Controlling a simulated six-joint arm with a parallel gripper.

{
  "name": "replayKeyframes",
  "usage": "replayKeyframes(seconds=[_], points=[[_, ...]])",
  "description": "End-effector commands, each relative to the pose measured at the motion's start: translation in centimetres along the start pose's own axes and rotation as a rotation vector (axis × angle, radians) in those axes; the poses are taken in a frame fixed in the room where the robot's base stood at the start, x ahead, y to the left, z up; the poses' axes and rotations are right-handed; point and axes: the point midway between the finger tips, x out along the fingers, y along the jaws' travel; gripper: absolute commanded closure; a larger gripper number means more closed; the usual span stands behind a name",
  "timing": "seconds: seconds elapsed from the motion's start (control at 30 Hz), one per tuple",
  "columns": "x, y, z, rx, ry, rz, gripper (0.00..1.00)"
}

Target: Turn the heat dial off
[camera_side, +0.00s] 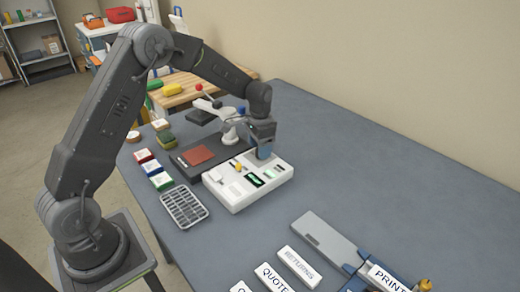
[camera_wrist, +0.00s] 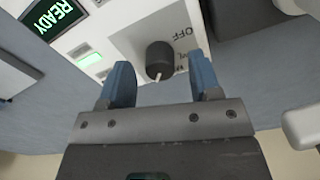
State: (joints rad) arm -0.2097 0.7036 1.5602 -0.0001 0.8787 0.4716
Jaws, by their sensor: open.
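The heat dial (camera_wrist: 160,54) is a dark round knob on the white control unit, seen in the wrist view. Its pale pointer points down in that picture, away from the "OFF" lettering at the dial's upper right. Other lettering beside the dial is partly hidden by a finger. My gripper (camera_wrist: 159,66) is open, with one blue finger on each side of the dial in the picture; I cannot tell whether they touch it. In the side view my gripper (camera_side: 264,152) is over the back right of the white control unit (camera_side: 232,196) and hides the dial.
A green "READY" display (camera_wrist: 56,14) is lit on the unit. A dark plate with a red-brown sheet (camera_side: 198,155) lies left of the unit. A grey rack (camera_side: 184,206), several coloured blocks, and signs such as "RETURNS" (camera_side: 299,267) stand around. The right table area is clear.

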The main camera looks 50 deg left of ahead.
Motion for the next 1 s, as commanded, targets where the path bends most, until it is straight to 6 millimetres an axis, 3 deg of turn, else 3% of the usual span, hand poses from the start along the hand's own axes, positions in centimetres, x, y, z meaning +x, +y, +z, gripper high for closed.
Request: replayKeyframes(seconds=[0.13, 0.43, 0.93, 1.0], points=[[1.04, 0.01, 0.02, 0.0, -0.001, 0.0, 0.42], [1.22, 0.0, 0.0, 0.0, 0.001, 0.0, 0.42], [1.17, 0.0, -0.01, 0.0, 0.001, 0.0, 0.89], [1.17, 0.0, -0.01, 0.0, 0.001, 0.0, 0.92]])
